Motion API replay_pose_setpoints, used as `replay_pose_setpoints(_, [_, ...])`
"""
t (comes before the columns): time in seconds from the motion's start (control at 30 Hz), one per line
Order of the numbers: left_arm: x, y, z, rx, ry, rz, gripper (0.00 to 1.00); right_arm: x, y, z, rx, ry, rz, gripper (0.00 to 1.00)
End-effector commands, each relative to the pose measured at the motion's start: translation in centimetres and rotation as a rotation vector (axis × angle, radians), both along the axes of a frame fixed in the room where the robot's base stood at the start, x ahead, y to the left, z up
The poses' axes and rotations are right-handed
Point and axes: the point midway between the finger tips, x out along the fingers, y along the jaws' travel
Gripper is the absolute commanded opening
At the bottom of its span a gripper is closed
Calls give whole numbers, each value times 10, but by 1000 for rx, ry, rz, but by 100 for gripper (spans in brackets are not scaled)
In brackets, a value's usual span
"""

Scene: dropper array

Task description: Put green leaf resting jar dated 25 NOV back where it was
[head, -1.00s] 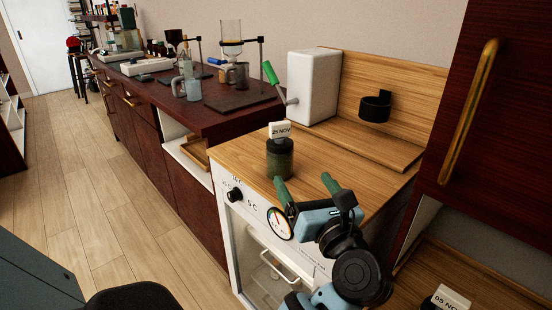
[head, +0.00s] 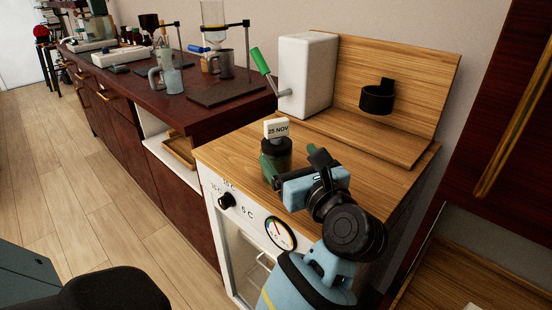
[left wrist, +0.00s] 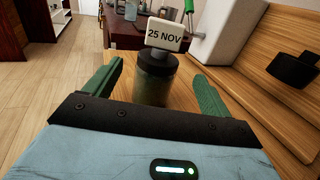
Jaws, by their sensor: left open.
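The green leaf resting jar (head: 277,153) stands upright on the wooden top of the white cabinet, with a dark lid and a white tag (head: 277,128) reading 25 NOV. In the left wrist view the jar (left wrist: 154,85) stands between the two green fingers, with visible gaps on both sides. My left gripper (head: 285,163) is open around the jar from the front right. It also shows in the left wrist view (left wrist: 157,90). The far finger is partly hidden behind the jar and gripper in the head view. My right gripper is not in view.
A white box (head: 306,75) with a green-handled lever (head: 260,61) stands behind the jar. A black ring holder (head: 377,97) is fixed to the wooden backboard. The cabinet front has a knob (head: 227,201) and a dial (head: 281,229). A dark counter with glassware lies to the left.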

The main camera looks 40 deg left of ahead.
Motion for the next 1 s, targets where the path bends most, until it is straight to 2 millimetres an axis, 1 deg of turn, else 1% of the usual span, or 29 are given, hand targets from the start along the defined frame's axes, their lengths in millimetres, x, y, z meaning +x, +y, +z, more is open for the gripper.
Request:
replay_pose_setpoints(0.1, [6, 12, 2, 3, -1, 3, 83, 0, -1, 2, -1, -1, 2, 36])
replay_pose_setpoints(0.27, [8, 16, 1, 0, -1, 0, 83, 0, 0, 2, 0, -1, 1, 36])
replay_pose_setpoints(0.37, [10, 22, 2, 3, -1, 2, 83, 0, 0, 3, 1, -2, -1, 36])
replay_pose_setpoints(0.6, [24, 51, 5, 5, -1, 3, 83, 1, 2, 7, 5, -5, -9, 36])
replay_pose_setpoints(0.7, [28, 59, 4, 4, 0, 2, 83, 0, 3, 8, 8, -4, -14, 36])
replay_pose_setpoints(0.8, [30, 63, 3, 1, 0, 1, 83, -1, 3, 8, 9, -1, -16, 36])
replay_pose_setpoints(1.0, [30, 63, 3, 0, 0, 1, 83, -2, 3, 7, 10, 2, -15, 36])
